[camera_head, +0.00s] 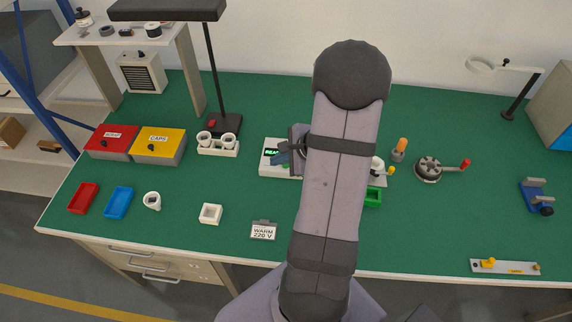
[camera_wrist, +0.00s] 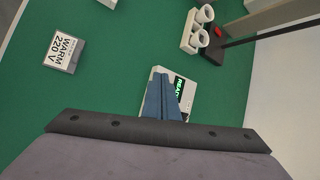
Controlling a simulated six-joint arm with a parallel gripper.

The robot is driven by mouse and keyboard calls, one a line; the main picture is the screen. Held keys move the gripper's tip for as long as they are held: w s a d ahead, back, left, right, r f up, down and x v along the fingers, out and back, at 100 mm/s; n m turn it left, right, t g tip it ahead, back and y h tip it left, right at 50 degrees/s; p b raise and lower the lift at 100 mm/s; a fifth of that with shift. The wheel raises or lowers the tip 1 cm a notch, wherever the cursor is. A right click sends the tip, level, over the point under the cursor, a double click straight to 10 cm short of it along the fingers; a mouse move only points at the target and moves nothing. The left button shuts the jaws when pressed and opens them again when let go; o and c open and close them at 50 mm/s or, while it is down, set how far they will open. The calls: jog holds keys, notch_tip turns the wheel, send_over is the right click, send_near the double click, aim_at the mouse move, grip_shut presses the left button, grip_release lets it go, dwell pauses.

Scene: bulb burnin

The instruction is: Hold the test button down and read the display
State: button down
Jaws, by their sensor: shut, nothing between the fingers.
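The tester is a white box (camera_head: 268,170) at the middle of the green table, partly hidden behind my arm. Its dark display (camera_head: 271,152) shows green letters. In the wrist view the display (camera_wrist: 179,88) reads "REA", with the rest covered by my fingers. My gripper (camera_head: 278,158) is shut and empty, its blue fingers over the tester. In the wrist view my gripper (camera_wrist: 164,82) points at the box (camera_wrist: 158,72). I cannot tell whether the fingertips touch it. The test button is not visible in either view.
A "WARM 220 V" sign (camera_head: 263,230) stands in front. A white holder with round cups (camera_head: 218,150) and a lamp base (camera_head: 227,123) are to the left.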

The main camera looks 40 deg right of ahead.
jog(key=w+d+r+m+t+h, duration=0.1)
jog(key=w+d+r+m+h, duration=0.1)
jog(key=d, duration=0.4)
jog(key=shift+w+d+m+t+h, duration=0.3)
jog(key=shift+w+m, duration=0.35)
jog(key=shift+m, duration=0.35)
jog(key=shift+f, duration=0.1)
notch_tip(320, 180, down, 7)
jog(key=b, duration=0.6)
jog(key=shift+f, duration=0.15)
jog(key=shift+f+b, duration=0.7)
jog(key=shift+b, duration=0.1)
jog(key=shift+f+b, duration=0.85)
jog(key=shift+b, duration=0.45)
dwell(2.4)
